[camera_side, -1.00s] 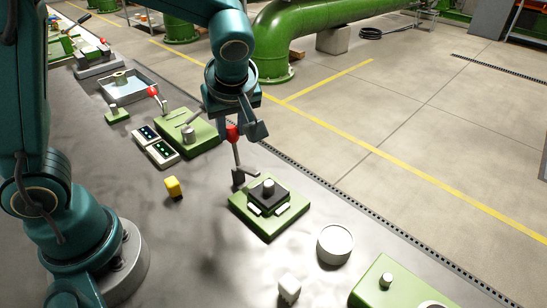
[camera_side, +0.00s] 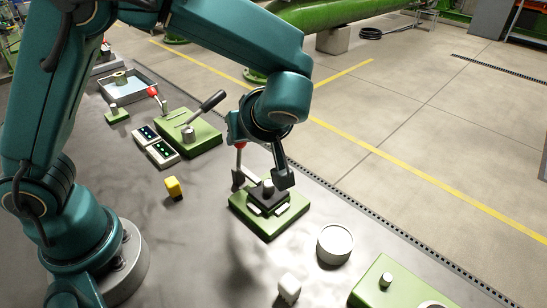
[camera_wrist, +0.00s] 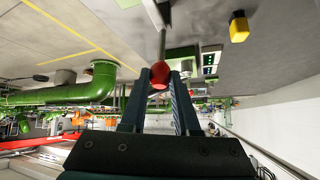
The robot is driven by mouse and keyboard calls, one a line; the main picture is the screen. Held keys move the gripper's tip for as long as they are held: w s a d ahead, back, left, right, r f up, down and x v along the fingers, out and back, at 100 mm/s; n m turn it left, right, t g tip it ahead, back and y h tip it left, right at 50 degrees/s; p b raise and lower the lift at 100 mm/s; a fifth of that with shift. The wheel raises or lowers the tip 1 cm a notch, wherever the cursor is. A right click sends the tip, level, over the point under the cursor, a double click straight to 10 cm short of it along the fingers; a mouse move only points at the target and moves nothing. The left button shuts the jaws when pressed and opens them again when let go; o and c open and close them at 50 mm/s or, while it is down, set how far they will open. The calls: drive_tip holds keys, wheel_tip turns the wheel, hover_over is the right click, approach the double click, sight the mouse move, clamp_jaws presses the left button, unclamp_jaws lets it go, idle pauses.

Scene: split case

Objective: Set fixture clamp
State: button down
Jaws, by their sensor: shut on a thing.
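My gripper (camera_wrist: 160,80) is shut on the red knob (camera_wrist: 160,74) of the clamp lever, which sits between its fingertips in the wrist view. In the side view the red knob (camera_side: 240,146) shows beside my gripper, at the top of the lever, which stands near upright. The dark clamp base (camera_side: 238,180) is at the back left of the green fixture plate (camera_side: 267,229). A dark block (camera_side: 256,206) with a pale round peg (camera_side: 268,185) sits on the plate. My gripper partly hides the block and the lever.
A yellow block (camera_side: 174,188) lies left of the fixture. Two modules with green lights (camera_side: 162,153) and another green fixture (camera_side: 205,135) with a lever stand behind. A white round dish (camera_side: 335,244), a white cube (camera_side: 289,287) and a green plate (camera_side: 395,276) are in front.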

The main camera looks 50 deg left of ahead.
drive_tip(key=shift+f, duration=0.1)
drive_tip(key=c, duration=0.6)
unclamp_jaws()
drive_tip(key=shift+c, duration=0.2)
drive_tip(key=v, duration=0.5)
drive_tip(key=shift+d, duration=0.1)
